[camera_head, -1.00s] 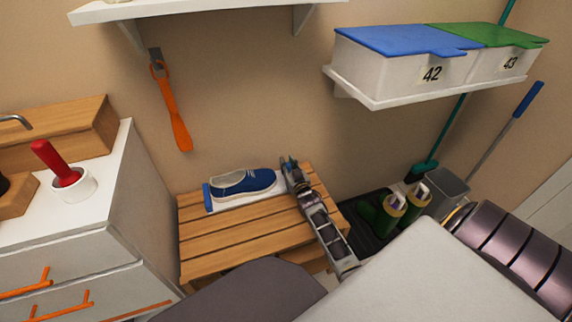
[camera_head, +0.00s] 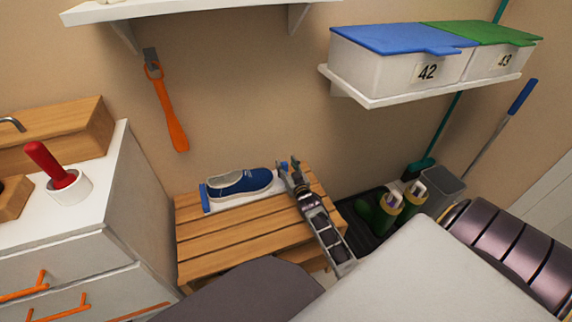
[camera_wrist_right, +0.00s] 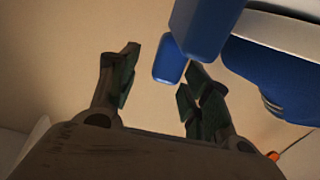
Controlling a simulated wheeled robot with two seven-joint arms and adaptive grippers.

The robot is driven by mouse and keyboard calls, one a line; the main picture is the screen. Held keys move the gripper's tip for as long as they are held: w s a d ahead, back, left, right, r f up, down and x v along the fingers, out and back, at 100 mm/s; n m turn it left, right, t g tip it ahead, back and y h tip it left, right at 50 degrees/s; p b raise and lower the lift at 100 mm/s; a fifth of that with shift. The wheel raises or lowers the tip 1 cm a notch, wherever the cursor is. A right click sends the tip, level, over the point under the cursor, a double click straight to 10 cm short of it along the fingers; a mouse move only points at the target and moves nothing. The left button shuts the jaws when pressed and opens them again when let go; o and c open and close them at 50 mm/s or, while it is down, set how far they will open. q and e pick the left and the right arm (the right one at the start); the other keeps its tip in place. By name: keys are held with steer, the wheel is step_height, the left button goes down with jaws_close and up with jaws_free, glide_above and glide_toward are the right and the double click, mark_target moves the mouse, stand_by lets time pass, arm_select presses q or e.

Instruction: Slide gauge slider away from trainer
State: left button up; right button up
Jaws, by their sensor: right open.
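A blue and white sneaker (camera_head: 240,184) lies on a white foot gauge (camera_head: 212,208) on a slatted wooden bench (camera_head: 228,244). A blue end piece (camera_head: 203,196) stands at the gauge's left end, by the heel. The blue slider (camera_head: 284,166) is beyond the toe, at the tips of my right gripper (camera_head: 292,169). In the right wrist view, the gripper (camera_wrist_right: 165,88) is open. The slider (camera_wrist_right: 171,60) reaches down between its fingers, nearer the right finger; contact is unclear. The sneaker (camera_wrist_right: 265,75) is on the right there. My left gripper is not in view.
A white cabinet (camera_head: 150,215) with a red-handled tool (camera_head: 57,170) on top stands left of the bench. Green boots (camera_head: 388,209) stand on a dark tray right of my right arm. An orange shoehorn (camera_head: 170,112) hangs on the wall. Wall shelf (camera_head: 420,93) holds bins.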

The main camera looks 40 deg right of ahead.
steer(key=v, duration=1)
steer(key=shift+s, duration=0.2)
steer(key=shift+d, duration=0.1)
steer(key=shift+s, duration=0.15)
stand_by(0.6)
